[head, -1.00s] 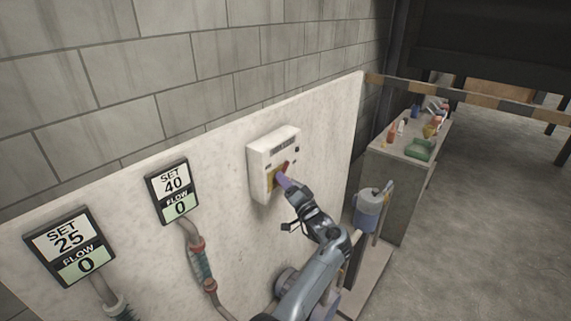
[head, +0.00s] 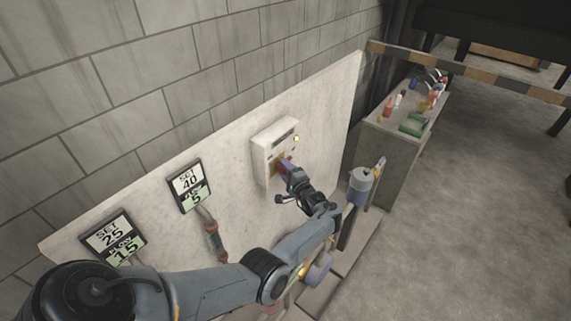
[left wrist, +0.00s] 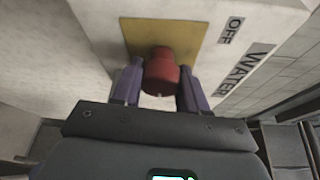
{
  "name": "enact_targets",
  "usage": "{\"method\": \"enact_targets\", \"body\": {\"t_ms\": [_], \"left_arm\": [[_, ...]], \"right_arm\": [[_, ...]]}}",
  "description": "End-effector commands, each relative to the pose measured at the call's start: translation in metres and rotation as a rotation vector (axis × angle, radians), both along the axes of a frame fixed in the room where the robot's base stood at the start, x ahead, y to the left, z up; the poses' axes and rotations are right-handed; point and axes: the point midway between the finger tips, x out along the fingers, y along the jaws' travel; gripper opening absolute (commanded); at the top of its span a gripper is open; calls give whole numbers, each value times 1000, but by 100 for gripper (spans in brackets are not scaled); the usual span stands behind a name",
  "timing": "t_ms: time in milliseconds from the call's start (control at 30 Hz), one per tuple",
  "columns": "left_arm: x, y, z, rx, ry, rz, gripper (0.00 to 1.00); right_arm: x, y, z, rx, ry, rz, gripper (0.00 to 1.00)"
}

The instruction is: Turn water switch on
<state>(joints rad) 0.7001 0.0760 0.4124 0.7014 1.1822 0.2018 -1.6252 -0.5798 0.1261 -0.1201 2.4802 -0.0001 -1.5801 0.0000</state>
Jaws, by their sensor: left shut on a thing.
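The white water switch box (head: 262,157) is mounted on the pale wall panel. In the left wrist view its red knob (left wrist: 160,70) stands on a yellow plate (left wrist: 172,32), beside labels reading OFF and WATER (left wrist: 240,70). My left gripper (head: 285,165) is at the front of the box. Its purple fingers (left wrist: 157,88) are on either side of the red knob and shut on it. A small yellow light (head: 296,138) glows on the box. My right gripper is not in view.
Two displays hang left of the box: SET 40 (head: 189,187) with flow 5, and SET 25 (head: 113,238) with flow about 15. A grey-blue container (head: 361,187) stands right of the panel. A bench (head: 392,153) holds bottles and a green tray (head: 412,124).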

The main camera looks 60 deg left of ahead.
Motion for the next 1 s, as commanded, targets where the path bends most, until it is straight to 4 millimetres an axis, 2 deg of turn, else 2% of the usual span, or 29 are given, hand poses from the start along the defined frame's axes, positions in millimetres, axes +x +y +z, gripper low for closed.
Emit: {"method": "enact_targets", "body": {"t_ms": [200, 700, 733, 867, 1000], "left_arm": [[-1, 1, 3, -18, 57, 5, 12], [-1, 1, 2, -22, 73, 5, 12], [-1, 1, 2, -22, 73, 5, 46], [-1, 1, 2, -22, 73, 5, 65], [0, 1, 1, -24, 73, 3, 67]], "right_arm": [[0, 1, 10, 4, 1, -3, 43], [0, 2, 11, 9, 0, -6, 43], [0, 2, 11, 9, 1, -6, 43], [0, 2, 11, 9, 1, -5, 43], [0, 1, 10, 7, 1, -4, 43]]}}
